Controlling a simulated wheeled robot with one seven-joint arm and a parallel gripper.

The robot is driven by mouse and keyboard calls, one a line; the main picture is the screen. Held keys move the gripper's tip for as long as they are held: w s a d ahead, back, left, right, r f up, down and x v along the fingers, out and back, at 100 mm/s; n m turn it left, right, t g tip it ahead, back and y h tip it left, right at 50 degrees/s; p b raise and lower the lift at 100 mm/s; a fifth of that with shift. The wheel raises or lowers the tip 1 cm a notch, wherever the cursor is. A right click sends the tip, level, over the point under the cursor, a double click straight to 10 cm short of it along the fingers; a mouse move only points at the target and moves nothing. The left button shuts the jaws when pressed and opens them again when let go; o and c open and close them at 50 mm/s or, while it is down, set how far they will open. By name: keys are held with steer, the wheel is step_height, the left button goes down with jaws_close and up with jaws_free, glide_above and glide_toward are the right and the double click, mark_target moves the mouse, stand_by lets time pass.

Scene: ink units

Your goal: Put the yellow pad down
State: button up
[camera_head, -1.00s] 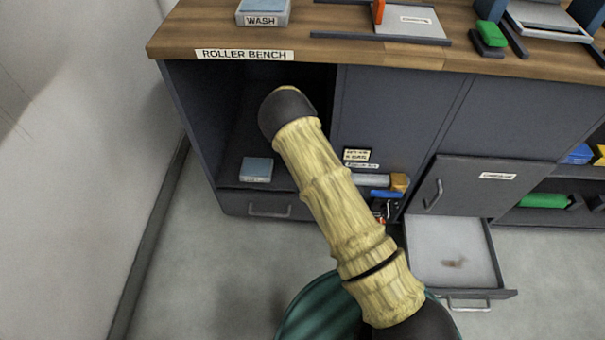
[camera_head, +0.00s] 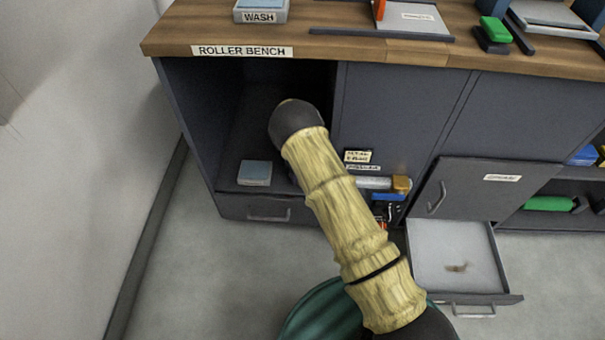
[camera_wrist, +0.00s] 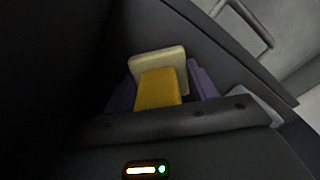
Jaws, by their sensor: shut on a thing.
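The yellow pad (camera_wrist: 158,90) shows in the wrist view between the two purple-grey fingers of my gripper (camera_wrist: 162,80), which is shut on it. A paler cream block-like part (camera_wrist: 157,61) shows just beyond the yellow; whether it belongs to the pad is unclear. A dark surface lies behind them, and I cannot tell whether the pad touches it. In the head view my arm reaches into the open dark compartment (camera_head: 225,125) under the roller bench, and the arm hides the gripper and pad there.
A blue-grey block (camera_head: 255,172) lies at the compartment's front left. Right of my arm are a metal roller (camera_head: 373,183) and a blue item (camera_head: 387,196). An open drawer (camera_head: 428,238) sticks out at lower right. The bench top (camera_head: 340,45) overhangs the compartment.

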steer(key=shift+f, duration=0.1)
steer(key=o, duration=1.1)
step_height(320, 180, up, 12)
steer(key=p, duration=0.5)
steer(key=shift+r, duration=0.2)
steer(key=shift+f, duration=0.1)
steer(key=shift+s, duration=0.1)
